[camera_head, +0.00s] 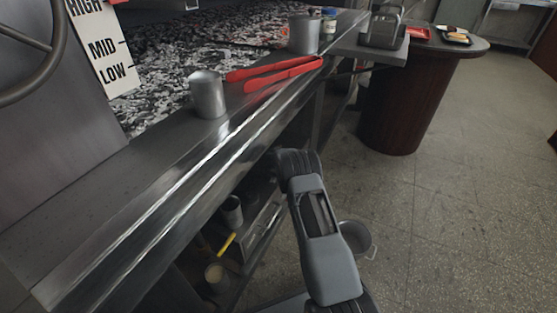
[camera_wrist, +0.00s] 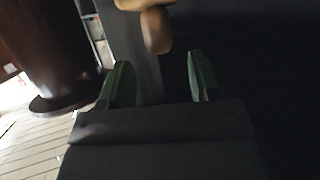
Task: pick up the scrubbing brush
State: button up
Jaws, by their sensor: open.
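In the wrist view, a tan and brown wooden piece (camera_wrist: 155,28) shows at the top edge, ahead of my fingertips. It may be part of the scrubbing brush, but it is cut off and dark, so I cannot be sure. My gripper (camera_wrist: 158,72) is open, with its two green fingers apart and nothing between them. The wooden piece lies roughly in line with the gap, apart from the fingers. In the head view my arm reaches down beside the grill counter, and the gripper is hidden. I cannot pick out the brush for certain there.
A metal counter (camera_head: 150,190) runs along the grill, with red-handled tongs (camera_head: 275,75) and metal cups (camera_head: 208,95) on it. A shelf below holds a yellow-handled item (camera_head: 226,243) and cups. A metal bucket (camera_head: 357,240) stands beside my arm. A round dark table (camera_head: 400,105) stands behind.

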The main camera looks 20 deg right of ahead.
jog(key=shift+b+x, duration=1.2)
jog(key=shift+x, duration=1.5)
jog(key=shift+w+r, duration=0.1)
grip_shut()
